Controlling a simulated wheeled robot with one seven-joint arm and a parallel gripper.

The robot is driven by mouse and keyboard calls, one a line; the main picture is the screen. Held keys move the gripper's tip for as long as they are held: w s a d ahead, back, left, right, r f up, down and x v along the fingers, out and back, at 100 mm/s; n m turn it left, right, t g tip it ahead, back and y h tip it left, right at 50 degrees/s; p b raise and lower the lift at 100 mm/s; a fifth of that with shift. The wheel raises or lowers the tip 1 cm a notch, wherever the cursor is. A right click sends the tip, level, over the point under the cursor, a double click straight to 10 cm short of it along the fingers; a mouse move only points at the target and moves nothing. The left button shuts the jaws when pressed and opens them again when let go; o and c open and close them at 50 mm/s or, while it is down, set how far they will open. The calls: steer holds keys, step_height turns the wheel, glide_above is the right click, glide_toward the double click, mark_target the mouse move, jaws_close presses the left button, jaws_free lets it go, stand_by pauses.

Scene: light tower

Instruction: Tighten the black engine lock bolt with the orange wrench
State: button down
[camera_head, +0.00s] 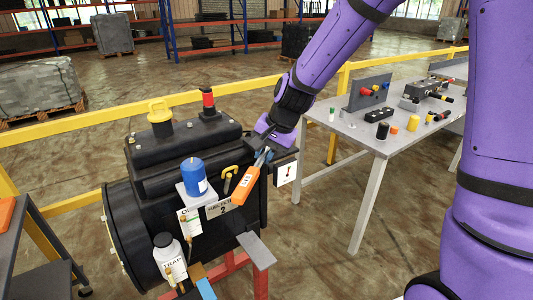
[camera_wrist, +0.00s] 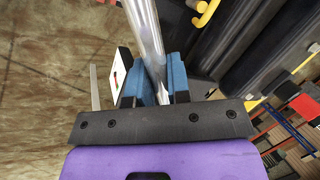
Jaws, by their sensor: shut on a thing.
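The orange wrench (camera_head: 246,184) has an orange handle and a silver shaft. My gripper (camera_head: 264,150) is shut on its silver part, with the orange handle slanting down and left in front of the engine. In the wrist view, the wrench's silver shaft (camera_wrist: 145,30) runs between the blue pads of my gripper (camera_wrist: 153,75). The black engine (camera_head: 135,150) stands left of centre in the head view, and part of it shows at the upper right of the wrist view (camera_wrist: 245,45). I cannot pick out the black lock bolt against the dark engine.
The engine carries a yellow cap (camera_head: 160,112), red cap (camera_head: 208,98), blue cylinder (camera_head: 193,174), yellow handle (camera_head: 228,176) and white bottle (camera_head: 168,252). A white gauge (camera_head: 287,170) is close right of my gripper. A grey table (camera_head: 360,138) with several parts stands right; yellow rails (camera_head: 95,115) run behind.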

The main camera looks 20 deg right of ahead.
steer(key=shift+w+a+m, duration=0.1)
steer(key=shift+a+m, duration=0.15)
steer(key=shift+m, duration=0.15)
steer(key=shift+f, duration=0.1)
steer(key=shift+d, duration=0.1)
steer(key=shift+d+n, duration=0.1)
steer(key=shift+n, duration=0.2)
steer(key=shift+r, duration=2.95)
